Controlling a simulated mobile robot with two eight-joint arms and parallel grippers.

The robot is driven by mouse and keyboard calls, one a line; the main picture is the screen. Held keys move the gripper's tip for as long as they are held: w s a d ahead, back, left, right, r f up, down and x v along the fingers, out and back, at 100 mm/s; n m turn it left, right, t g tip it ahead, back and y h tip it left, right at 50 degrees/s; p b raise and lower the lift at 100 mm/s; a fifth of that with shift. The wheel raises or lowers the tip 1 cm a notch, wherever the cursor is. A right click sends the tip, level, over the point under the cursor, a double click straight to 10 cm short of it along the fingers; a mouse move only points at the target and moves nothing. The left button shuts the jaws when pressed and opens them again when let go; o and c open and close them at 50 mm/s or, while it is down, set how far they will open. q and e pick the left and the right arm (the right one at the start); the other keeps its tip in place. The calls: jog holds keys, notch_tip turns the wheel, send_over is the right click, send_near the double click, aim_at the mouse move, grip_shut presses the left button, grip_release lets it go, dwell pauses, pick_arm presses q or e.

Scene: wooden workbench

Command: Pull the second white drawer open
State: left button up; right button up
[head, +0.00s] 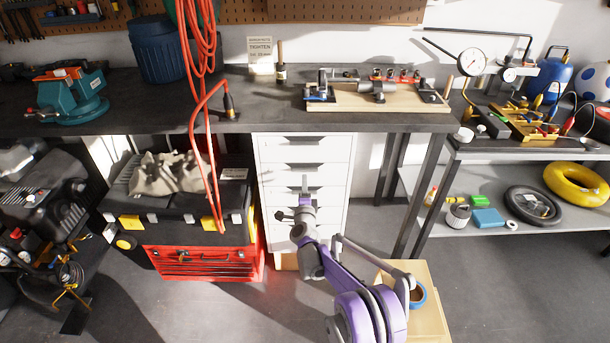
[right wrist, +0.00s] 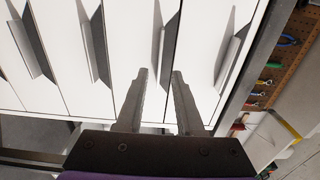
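The white drawer unit (head: 333,180) stands under the workbench, and its drawers look shut. The second drawer from the top (head: 335,172) has a grey angled handle; this handle (right wrist: 168,45) shows ahead of the fingers in the right wrist view. My right gripper (head: 305,187) is in front of the unit. In the right wrist view its two fingers (right wrist: 161,75) are apart, with the tips on either side of the line of the second handle. I cannot tell whether they touch it. The top drawer's handle (right wrist: 238,45) is to the right there. My left gripper is not in view.
A red toolbox (head: 205,262) and a black case with a cloth (head: 170,174) stand left of the drawers. A red hose (head: 193,125) hangs before the bench. A cardboard box (head: 432,310) is on the floor at right. The bench top (head: 270,115) overhangs the drawers.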

jog(key=w, duration=0.5)
jog(key=shift+w, duration=0.35)
grip_shut()
dwell(1.2)
